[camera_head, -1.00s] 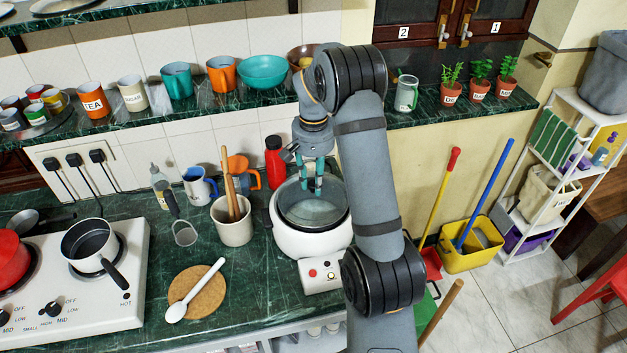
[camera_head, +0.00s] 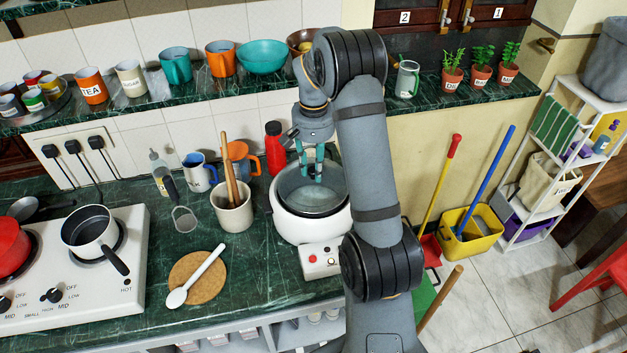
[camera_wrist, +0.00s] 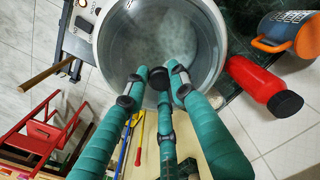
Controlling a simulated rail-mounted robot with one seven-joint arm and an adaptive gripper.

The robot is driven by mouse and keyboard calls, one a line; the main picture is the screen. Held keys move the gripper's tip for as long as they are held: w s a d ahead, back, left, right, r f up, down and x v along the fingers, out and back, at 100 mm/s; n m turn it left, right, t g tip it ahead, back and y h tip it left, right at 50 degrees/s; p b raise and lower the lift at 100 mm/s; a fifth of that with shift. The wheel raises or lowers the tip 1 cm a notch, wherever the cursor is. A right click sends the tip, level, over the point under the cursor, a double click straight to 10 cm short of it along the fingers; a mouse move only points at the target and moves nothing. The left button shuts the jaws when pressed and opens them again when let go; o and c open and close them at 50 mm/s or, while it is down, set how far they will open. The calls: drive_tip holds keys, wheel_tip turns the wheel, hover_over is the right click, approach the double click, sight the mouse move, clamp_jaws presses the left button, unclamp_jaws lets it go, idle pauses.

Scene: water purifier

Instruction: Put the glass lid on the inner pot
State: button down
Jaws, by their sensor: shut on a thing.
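The glass lid (camera_head: 310,200) shows as a clear, pale disc over the mouth of the white cooker (camera_head: 293,230). The grey inner pot (camera_head: 290,184) is inside that cooker. My gripper (camera_head: 312,178) points down over the lid with its teal fingers. In the wrist view, the fingertips of my gripper (camera_wrist: 158,80) are closed around the black knob (camera_wrist: 160,77) of the lid (camera_wrist: 140,40). The lid lies roughly over the opening of the cooker (camera_wrist: 222,35). I cannot tell whether its rim touches the inner pot.
A red bottle (camera_head: 275,148) stands close behind the cooker, and an orange mug (camera_head: 241,158) is to its left. A utensil crock (camera_head: 234,212) stands left of the cooker. A shelf (camera_head: 215,100) with cups and bowls runs behind. The counter front has free room.

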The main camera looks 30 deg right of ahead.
sight(314, 170)
drive_tip(key=shift+f+b, duration=0.4)
idle(0.5)
idle(0.3)
drive_tip(key=c, duration=1.4)
unclamp_jaws()
drive_tip(key=shift+o, duration=0.6)
drive_tip(key=o, duration=0.4)
drive_tip(key=shift+r, duration=0.1)
wheel_tip(314, 170, up, 7)
drive_tip(key=p, duration=0.5)
drive_tip(key=shift+p, duration=0.4)
